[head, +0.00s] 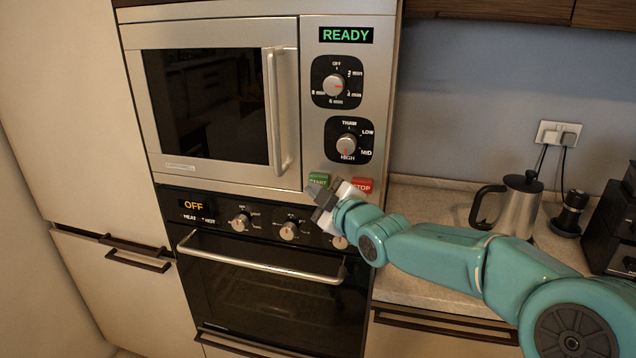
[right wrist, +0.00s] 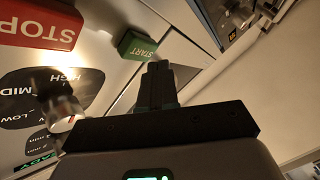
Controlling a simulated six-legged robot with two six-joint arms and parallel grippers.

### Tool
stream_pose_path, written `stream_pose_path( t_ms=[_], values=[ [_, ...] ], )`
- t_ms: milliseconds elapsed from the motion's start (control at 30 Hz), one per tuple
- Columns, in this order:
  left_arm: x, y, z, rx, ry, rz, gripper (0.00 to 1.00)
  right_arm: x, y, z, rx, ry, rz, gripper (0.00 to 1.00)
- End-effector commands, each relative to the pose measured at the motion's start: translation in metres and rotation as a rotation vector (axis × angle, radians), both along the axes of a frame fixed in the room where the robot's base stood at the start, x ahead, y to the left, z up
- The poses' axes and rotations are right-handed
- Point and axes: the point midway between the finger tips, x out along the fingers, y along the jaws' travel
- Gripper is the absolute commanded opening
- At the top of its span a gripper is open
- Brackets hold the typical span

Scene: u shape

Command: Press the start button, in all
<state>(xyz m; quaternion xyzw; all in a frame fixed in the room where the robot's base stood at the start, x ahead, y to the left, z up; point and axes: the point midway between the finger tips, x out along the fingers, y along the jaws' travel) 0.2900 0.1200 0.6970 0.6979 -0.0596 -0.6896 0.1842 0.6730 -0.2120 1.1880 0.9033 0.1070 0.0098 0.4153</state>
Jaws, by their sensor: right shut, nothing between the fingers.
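The green start button (head: 318,180) is on the lower part of the microwave's control panel. My right gripper (head: 316,196) is just below it in the head view, shut and empty. In the right wrist view the start button (right wrist: 138,46) sits just beyond the shut fingertips (right wrist: 157,68). I cannot tell whether they touch it. The red stop button (head: 361,185) is to its right in the head view, and it shows large in the right wrist view (right wrist: 38,22). The microwave display (head: 346,35) reads READY. My left gripper is not in view.
The microwave door (head: 215,95) is shut, with a vertical handle (head: 278,112). Two knobs (head: 334,85) are above the buttons. The oven (head: 265,275) below shows OFF. A kettle (head: 518,205) and a grinder (head: 570,213) stand on the counter at right.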

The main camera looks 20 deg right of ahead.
Motion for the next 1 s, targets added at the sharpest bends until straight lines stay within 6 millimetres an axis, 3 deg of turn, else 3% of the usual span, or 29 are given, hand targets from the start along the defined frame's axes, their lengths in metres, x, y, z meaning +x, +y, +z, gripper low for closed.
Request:
stream_pose_path(
  t_ms=[1000],
  values=[
    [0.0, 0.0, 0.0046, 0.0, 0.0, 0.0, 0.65, 0.0089, -0.0061, 0.0006, 0.0, 0.0, 0.0, 0.0]
  ],
)
